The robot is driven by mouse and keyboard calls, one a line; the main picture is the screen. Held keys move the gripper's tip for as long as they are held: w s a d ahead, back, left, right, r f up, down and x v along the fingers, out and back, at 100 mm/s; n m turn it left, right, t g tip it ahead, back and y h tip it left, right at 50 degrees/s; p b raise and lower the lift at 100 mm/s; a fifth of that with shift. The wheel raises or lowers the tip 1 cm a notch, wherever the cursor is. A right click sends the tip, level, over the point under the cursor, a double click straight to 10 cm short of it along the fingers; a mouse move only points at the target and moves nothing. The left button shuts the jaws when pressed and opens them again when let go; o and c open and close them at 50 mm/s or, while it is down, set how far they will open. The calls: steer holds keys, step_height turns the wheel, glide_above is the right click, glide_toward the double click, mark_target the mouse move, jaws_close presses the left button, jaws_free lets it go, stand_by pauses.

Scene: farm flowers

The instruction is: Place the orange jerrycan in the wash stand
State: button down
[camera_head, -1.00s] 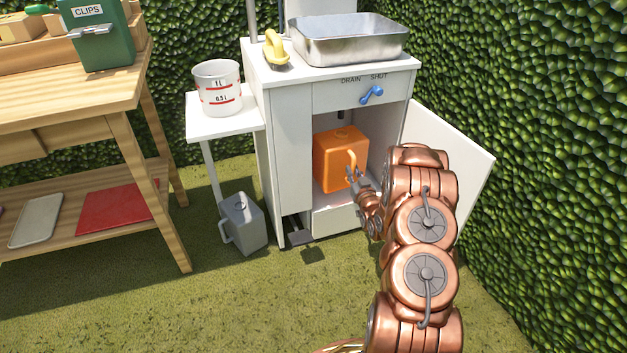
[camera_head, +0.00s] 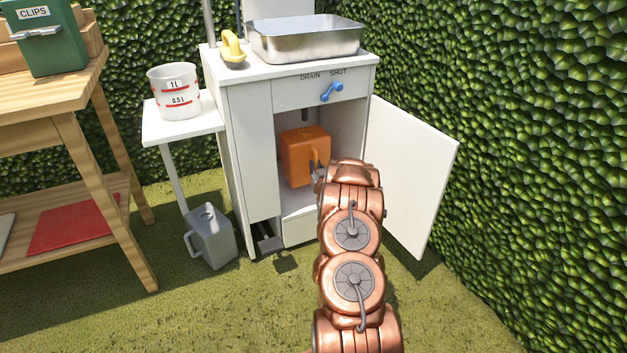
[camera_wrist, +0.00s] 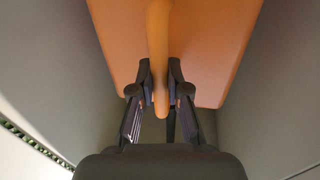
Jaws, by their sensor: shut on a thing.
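The orange jerrycan (camera_head: 303,153) is inside the open lower cupboard of the white wash stand (camera_head: 252,150), under the drain pipe. My gripper (camera_head: 315,172) reaches in through the doorway and is shut on the jerrycan's handle. In the wrist view the handle (camera_wrist: 159,60) runs down between the two fingertips (camera_wrist: 160,90), with the orange body (camera_wrist: 210,50) behind it. Whether the jerrycan rests on the cupboard floor or hangs slightly above it, I cannot tell.
The cupboard door (camera_head: 412,180) stands open on the right, close to my arm. A grey jerrycan (camera_head: 212,237) stands on the grass at left, below a side shelf with a measuring jug (camera_head: 174,92). A metal basin (camera_head: 306,40) sits on top. The hedge closes off the right.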

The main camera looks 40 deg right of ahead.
steer(key=shift+f+b, duration=0.8)
steer(key=shift+f, duration=1.2)
steer(key=c, duration=1.2)
jaws_free()
steer(key=shift+r, duration=0.1)
steer(key=shift+o, duration=0.2)
steer(key=shift+s, duration=0.1)
